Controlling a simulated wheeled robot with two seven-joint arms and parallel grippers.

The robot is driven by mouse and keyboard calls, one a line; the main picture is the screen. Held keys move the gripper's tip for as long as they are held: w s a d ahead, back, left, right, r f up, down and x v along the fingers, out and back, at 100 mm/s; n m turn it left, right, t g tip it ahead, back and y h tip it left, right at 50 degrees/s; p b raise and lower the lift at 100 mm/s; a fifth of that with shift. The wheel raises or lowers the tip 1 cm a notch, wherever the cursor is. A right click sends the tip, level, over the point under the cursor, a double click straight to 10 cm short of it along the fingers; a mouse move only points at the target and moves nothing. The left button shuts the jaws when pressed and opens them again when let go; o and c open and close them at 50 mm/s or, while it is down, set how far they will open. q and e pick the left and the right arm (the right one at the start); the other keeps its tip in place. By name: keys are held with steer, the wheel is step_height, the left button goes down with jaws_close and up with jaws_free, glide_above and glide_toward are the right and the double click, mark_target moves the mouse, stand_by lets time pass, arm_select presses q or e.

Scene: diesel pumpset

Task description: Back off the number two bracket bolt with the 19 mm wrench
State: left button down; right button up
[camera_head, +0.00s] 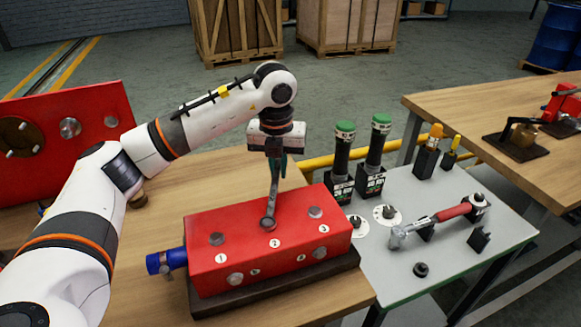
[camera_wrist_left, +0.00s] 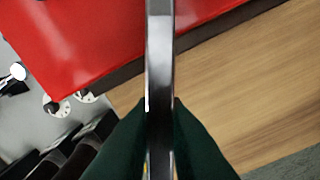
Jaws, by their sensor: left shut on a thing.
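The red block (camera_head: 260,262) lies on the wooden bench with bolts on top marked 1, 2 and 3. My left gripper (camera_head: 277,160) is above the block, shut on a grey wrench (camera_head: 273,192) that hangs down nearly upright. The wrench's lower head (camera_head: 268,222) is at the number two position and covers that bolt; I cannot tell whether it is seated around it. Bolt one (camera_head: 217,238) and bolt three (camera_head: 315,211) are uncovered. In the left wrist view the dark green fingers (camera_wrist_left: 160,130) clamp the wrench shaft (camera_wrist_left: 160,50). My right gripper is not seen.
A grey table (camera_head: 455,260) at right holds a red-handled tool (camera_head: 450,213), green-topped cylinders (camera_head: 345,150) (camera_head: 377,145) and yellow-handled tools (camera_head: 436,132). A blue fitting (camera_head: 165,262) sticks out at the block's left. A red panel (camera_head: 70,135) stands at back left.

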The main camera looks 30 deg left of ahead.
arm_select(q)
steer(key=shift+s+a+f+n, duration=0.1)
steer(key=shift+s+a+n, duration=0.25)
steer(key=shift+a+n, duration=0.2)
